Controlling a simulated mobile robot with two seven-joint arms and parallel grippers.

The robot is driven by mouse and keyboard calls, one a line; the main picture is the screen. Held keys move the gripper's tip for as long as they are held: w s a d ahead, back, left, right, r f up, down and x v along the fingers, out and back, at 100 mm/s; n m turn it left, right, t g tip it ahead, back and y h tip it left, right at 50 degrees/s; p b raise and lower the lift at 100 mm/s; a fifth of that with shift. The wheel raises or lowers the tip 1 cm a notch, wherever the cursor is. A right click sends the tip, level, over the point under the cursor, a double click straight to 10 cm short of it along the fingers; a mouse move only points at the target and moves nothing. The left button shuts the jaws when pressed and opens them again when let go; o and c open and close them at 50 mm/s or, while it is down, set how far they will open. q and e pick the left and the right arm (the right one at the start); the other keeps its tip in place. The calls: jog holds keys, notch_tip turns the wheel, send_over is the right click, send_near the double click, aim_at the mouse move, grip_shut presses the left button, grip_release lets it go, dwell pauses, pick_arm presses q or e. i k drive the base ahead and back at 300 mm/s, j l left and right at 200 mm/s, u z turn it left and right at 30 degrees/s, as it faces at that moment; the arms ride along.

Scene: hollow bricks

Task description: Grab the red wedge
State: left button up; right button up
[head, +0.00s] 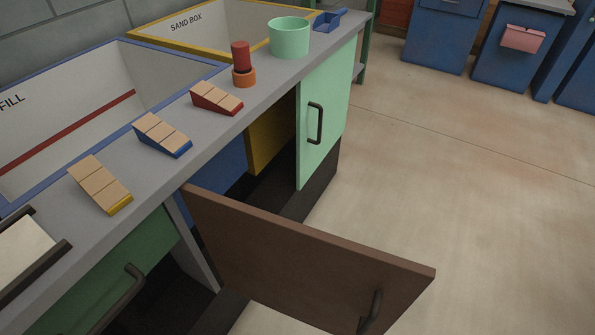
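The red wedge (207,102) sits on the grey counter (190,82), left of the orange and red cylinders. Its red sides show, and its sloping top bears a row of wooden blocks (218,96). It slopes down toward the right, with its low end near the counter's front edge. Nothing covers it in the head view. Neither of my grippers is in view.
A blue wedge (181,150) and yellow wedge (121,207) stand nearer on the counter. An orange ring (244,78), red cylinder (240,54), mint tub (289,38) and blue scoop (328,20) stand beyond. Floor at right is clear.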

aim_at(203, 95)
jog(key=i+u, duration=0.25)
jog(key=i, duration=0.2)
jog(key=i+u, duration=0.3)
jog(key=i, duration=0.2)
jog(key=i+l+u, duration=0.25)
jog(key=i, duration=0.2)
